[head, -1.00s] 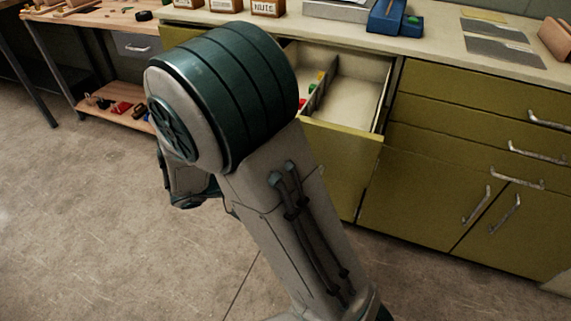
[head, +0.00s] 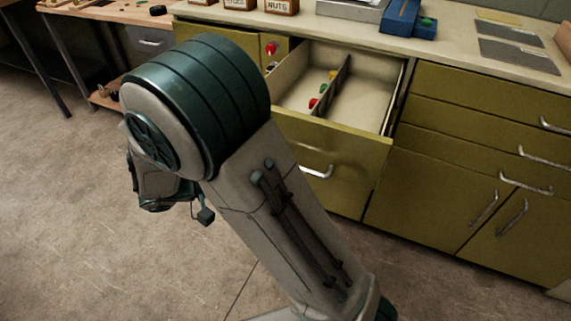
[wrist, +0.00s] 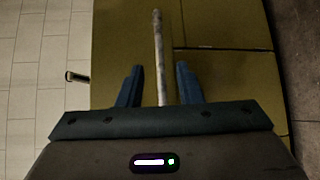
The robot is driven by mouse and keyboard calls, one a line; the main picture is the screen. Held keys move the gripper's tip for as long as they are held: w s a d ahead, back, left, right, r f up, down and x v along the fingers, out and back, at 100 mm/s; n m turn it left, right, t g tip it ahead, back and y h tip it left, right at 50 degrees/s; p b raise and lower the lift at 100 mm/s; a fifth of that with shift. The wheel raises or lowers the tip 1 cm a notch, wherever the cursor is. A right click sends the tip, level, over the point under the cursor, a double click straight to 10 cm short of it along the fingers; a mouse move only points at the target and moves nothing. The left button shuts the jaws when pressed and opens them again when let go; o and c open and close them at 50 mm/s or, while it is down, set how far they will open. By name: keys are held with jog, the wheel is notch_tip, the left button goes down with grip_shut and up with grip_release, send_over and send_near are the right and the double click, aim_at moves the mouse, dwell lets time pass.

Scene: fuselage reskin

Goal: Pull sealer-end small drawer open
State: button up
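In the wrist view my gripper (wrist: 160,88) is open. Its two blue fingers stand on either side of a pale bar handle (wrist: 158,50), with a visible gap on each side. Olive drawer and cabinet fronts (wrist: 215,25) lie behind the bar. In the head view my arm covers part of the olive counter front, and my fingertips are hidden. A strip of small olive front (head: 210,30) shows above the arm at the counter's left end. I cannot tell from the head view which handle is between my fingers.
A large drawer (head: 345,150) stands open, with a divider and small coloured items inside. Closed drawers (head: 470,95) and cabinet doors (head: 430,190) are to its right. Labelled boxes (head: 281,6) and a blue device (head: 408,18) stand on the counter. The floor (head: 60,210) at left is clear.

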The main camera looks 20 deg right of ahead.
jog(key=a, duration=0.6)
jog(key=shift+r+p, duration=0.4)
jog(key=shift+d, duration=0.1)
jog(key=s+d+r+m+g+y+p, duration=0.1)
jog(key=s+d+r+g+y+p, duration=0.1)
jog(key=s+d+r+y+p, duration=0.25)
jog(key=s+d+r+g+y+p, duration=0.1)
jog(key=d+r+y+p, duration=0.35)
jog(key=r+p, duration=0.25)
jog(key=s+d+r+t+y+p, duration=0.1)
jog(key=r+t+y+p, duration=0.1)
jog(key=r+p, duration=0.4)
jog(key=s+d+r+m+t+y+p, duration=0.1)
jog(key=s+r+t+y+p, duration=0.1)
jog(key=r+y+p, duration=0.3)
notch_tip(320, 180, up, 3)
jog(key=shift+s+r+t+p, duration=0.1)
jog(key=shift+s+t+p, duration=0.15)
jog(key=shift+t+p, duration=0.4)
